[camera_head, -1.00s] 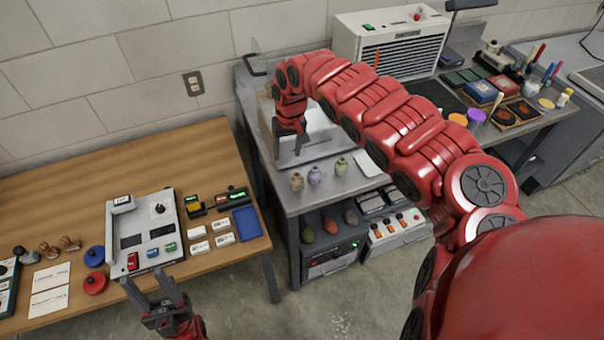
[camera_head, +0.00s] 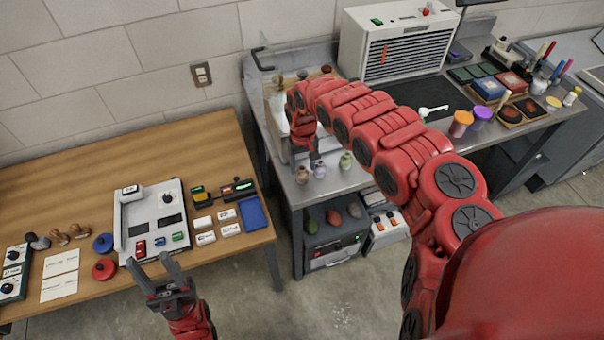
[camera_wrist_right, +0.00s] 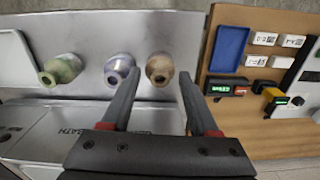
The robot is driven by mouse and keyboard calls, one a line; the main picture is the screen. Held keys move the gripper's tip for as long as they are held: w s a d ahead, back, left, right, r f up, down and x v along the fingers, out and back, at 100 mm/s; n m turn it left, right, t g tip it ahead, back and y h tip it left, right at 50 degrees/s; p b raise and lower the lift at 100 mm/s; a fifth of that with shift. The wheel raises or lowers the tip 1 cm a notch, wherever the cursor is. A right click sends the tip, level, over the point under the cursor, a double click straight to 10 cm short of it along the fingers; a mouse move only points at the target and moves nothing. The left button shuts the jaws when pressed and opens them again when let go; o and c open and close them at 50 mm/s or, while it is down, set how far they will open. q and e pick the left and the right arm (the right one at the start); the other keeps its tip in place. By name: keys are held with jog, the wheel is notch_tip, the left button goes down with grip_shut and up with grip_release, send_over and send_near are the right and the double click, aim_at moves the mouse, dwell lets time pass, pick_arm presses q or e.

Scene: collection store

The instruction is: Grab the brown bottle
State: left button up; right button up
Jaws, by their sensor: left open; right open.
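The brown bottle (camera_head: 302,175) is a small tan vase standing near the front edge of the grey metal bench, leftmost of a row of three. A purple-grey bottle (camera_head: 320,169) and a green bottle (camera_head: 345,161) stand to its right. My right gripper (camera_head: 314,160) is open and points down just behind the row. In the right wrist view, the brown bottle (camera_wrist_right: 159,68) shows between the two open fingertips (camera_wrist_right: 158,78), closer to neither clearly; contact cannot be told. The purple bottle (camera_wrist_right: 119,68) is beside one fingertip. My left gripper (camera_head: 151,262) is open and empty before the wooden table.
A white bath unit (camera_wrist_right: 50,130) lies behind the bottles. The wooden table (camera_head: 60,190) at left holds a control panel (camera_head: 152,222), stamps and a blue tray (camera_head: 252,214). A vented white box (camera_head: 395,45) stands behind.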

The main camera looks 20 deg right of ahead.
aim_at(302, 168)
jog(key=f, duration=0.1)
jog(key=f+p, duration=0.1)
jog(key=shift+w+a+f, duration=0.1)
jog(key=shift+w+f, duration=0.2)
jog(key=shift+s+f, duration=0.1)
jog(key=shift+f, duration=0.45)
grip_shut()
jog(key=shift+r, duration=0.15)
